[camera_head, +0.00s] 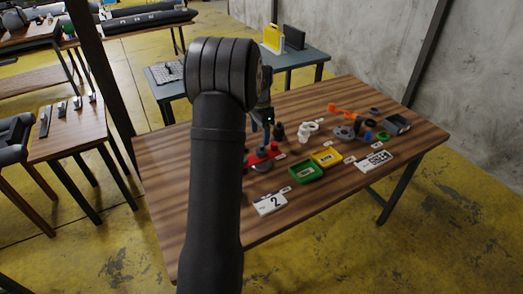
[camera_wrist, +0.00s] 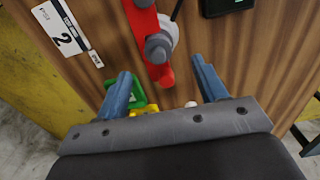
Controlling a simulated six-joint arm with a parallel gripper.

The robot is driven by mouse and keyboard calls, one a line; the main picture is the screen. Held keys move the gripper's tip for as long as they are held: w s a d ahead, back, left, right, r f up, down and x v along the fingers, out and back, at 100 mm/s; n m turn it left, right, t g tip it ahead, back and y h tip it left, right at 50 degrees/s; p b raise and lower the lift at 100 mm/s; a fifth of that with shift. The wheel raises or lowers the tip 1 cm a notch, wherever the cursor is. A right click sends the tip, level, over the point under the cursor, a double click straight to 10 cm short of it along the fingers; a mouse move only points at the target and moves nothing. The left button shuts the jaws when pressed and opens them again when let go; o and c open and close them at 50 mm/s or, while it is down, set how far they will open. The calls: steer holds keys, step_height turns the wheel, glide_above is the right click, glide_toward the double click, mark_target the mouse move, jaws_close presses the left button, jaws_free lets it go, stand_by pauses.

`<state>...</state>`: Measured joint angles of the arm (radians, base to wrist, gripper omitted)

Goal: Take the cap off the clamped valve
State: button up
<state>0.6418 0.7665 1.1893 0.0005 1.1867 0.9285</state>
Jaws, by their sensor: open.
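A red clamp (camera_head: 262,157) with grey round parts is on the wooden table beside my arm in the head view. In the wrist view the red clamp (camera_wrist: 142,20) runs down from the top edge, with a grey knob (camera_wrist: 157,47) on it and a lighter grey round part (camera_wrist: 172,28) beside it. I cannot tell which grey part is the valve or its cap. My gripper (camera_wrist: 162,67) is open, its two blue-grey fingers wide apart, with nothing held. The clamp's lower end shows between the fingertips. My arm hides part of the table in the head view.
A green tray (camera_head: 305,173) and a yellow tray (camera_head: 326,157) lie right of the clamp. A card marked 2 (camera_head: 270,203) lies near the front edge. White, orange and grey parts crowd the table's right side. Bare wood lies at the front right.

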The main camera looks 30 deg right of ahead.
mark_target(261, 145)
steer(key=shift+s+d+f, duration=0.1)
steer(key=shift+f, duration=1.55)
steer(key=shift+s+d+f, duration=0.1)
steer(key=shift+f, duration=1.55)
steer(key=c, duration=1)
